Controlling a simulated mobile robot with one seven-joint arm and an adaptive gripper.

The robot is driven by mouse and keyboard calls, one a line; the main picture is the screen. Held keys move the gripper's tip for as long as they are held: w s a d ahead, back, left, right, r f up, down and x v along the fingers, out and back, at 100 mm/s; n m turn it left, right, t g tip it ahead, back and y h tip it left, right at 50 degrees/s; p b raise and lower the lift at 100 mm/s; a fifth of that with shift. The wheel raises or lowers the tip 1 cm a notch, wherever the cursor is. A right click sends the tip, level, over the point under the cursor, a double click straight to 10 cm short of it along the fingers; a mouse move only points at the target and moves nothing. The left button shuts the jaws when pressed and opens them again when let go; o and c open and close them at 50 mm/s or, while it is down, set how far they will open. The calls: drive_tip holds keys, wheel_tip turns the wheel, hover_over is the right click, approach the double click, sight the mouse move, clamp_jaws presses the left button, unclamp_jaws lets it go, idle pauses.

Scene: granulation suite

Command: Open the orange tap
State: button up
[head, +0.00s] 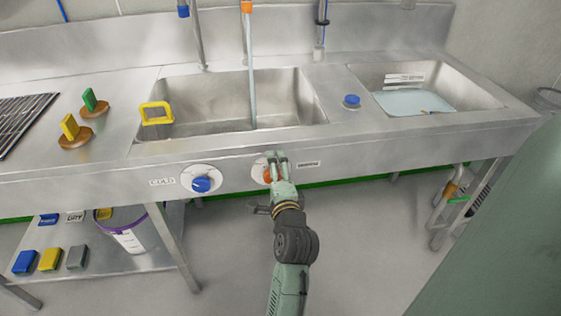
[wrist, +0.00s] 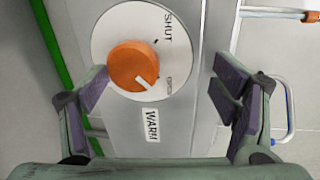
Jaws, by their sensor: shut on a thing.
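The orange tap knob (head: 267,175) sits on a round white plate on the sink's front panel, partly hidden by my gripper. In the wrist view the orange knob (wrist: 130,63) has a white pointer line aimed toward the OPEN mark, away from SHUT. A WARM label is beside its plate. My gripper (head: 277,156) is at the knob, shut on it, with a finger on either side; how the right finger touches is unclear. The orange-topped spout (head: 247,7) has a pale stream (head: 252,80) falling from it into the left basin (head: 215,95).
The blue COLD knob (head: 201,184) is just left of my gripper. The right basin (head: 440,82) holds pale liquid. A lower shelf (head: 150,262) holds a bucket and colored blocks. The floor in front is clear.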

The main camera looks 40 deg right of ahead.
drive_tip(key=f+v, duration=0.1)
drive_tip(key=v, duration=0.9)
idle(0.7)
drive_tip(key=shift+s+a+r, duration=0.15)
drive_tip(key=shift+r, duration=0.05)
drive_tip(key=shift+a+p, duration=0.1)
drive_tip(key=shift+p, duration=0.2)
